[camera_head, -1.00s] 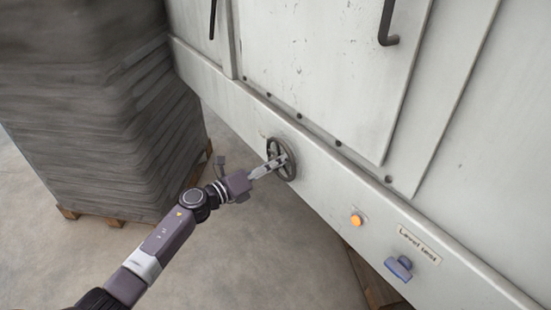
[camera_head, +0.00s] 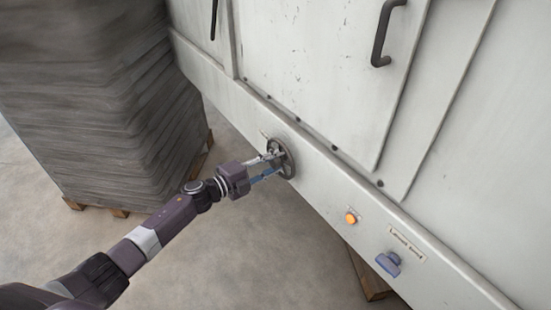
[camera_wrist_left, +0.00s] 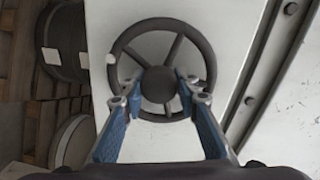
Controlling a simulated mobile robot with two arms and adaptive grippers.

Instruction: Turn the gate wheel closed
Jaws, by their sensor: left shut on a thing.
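The gate wheel (camera_head: 291,166) is a dark spoked handwheel on the lower pale band of the machine. In the left wrist view the wheel (camera_wrist_left: 204,48) faces me, with a round hub in the middle and a small white knob (camera_wrist_left: 111,59) on its upper left rim. My left gripper (camera_head: 274,163) is at the wheel. In the left wrist view its blue-padded fingers (camera_wrist_left: 160,88) lie on either side of the hub, shut on the wheel; exact contact points are hard to see. My right gripper is not in view.
A dark wrapped stack (camera_head: 95,105) on a pallet stands at left. A door handle (camera_head: 383,35) is above. Grey floor is clear between stack and machine.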

